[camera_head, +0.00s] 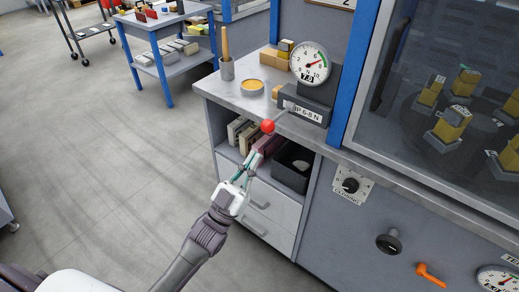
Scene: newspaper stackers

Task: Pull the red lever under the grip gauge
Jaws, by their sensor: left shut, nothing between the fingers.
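The red lever shows as a red ball knob (267,126) on a thin metal rod, sticking out over the front edge of the counter below the grip gauge. The grip gauge (310,63) is a round white dial with a green arc and a red needle, standing on a dark grey base (312,100) with a label plate. My left gripper (250,166) is shut and empty, reaching up from below. Its fingertips are just below the red knob in the picture; whether they touch it I cannot tell. My right gripper is not in view.
A glass-fronted cabinet (400,80) stands right. Open floor (100,160) lies left.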

